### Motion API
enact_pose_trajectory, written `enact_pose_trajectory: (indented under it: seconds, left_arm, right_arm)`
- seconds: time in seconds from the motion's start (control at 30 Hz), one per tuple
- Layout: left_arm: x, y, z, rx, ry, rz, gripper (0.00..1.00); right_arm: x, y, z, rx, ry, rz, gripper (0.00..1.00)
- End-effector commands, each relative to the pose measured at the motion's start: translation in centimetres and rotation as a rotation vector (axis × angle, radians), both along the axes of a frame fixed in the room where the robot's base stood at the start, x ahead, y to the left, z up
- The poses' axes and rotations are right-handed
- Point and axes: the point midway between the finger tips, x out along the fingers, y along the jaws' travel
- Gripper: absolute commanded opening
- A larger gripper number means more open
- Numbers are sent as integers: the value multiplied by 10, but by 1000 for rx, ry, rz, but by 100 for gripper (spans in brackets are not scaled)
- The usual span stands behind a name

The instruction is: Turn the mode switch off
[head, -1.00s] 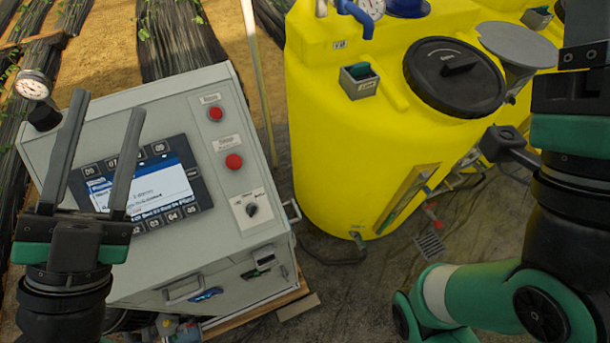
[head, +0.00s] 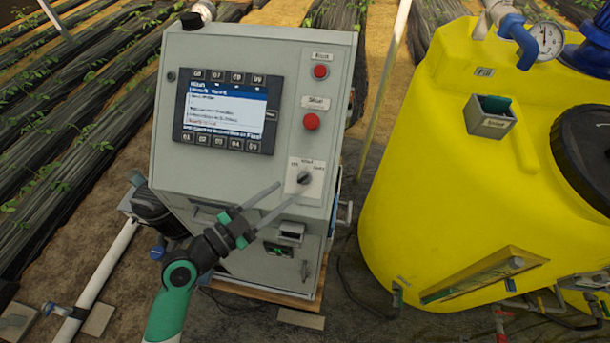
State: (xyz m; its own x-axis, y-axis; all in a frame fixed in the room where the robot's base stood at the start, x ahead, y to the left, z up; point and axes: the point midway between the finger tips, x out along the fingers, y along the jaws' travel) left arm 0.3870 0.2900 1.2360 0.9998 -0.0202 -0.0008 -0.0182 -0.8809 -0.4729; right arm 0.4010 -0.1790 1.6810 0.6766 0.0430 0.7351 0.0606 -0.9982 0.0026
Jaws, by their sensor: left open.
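The mode switch is a small dark rotary knob (head: 304,178) on a white plate at the lower right of the grey control cabinet's (head: 170,150) sloped face. The knob's exact setting is too small to read. My left gripper (head: 288,193) is open and empty, with its two long grey fingers pointing right and up toward the knob. The fingertips appear just left of and below the knob. I cannot tell whether they touch the panel. My right gripper is out of view.
Two red buttons (head: 312,121) sit above the switch, and a display (head: 226,110) is to their left. A yellow tank (head: 440,170) stands to the right, with a gap to the cabinet. A white pipe (head: 105,270) runs along the ground at left.

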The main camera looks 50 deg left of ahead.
Motion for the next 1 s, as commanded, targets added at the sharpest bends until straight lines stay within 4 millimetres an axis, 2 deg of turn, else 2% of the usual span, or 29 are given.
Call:
enact_pose_trajectory:
  seconds: [0.1,0.3,0.47,0.7,0.77,0.93,1.0]
  left_arm:
    - [29,-2,5,2,-1,-5,41]
    - [67,-2,2,1,-1,-3,41]
    - [80,-2,1,2,0,-1,41]
    - [81,-2,0,1,0,0,41]
    - [81,-2,0,1,0,0,32]
    - [81,-2,0,1,0,0,2]
    - [81,-2,0,1,0,0,0]
  right_arm:
    - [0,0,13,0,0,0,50]
    - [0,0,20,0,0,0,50]
    - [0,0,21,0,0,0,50]
    - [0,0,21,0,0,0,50]
    - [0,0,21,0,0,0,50]
    - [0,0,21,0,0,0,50]
    - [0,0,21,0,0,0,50]
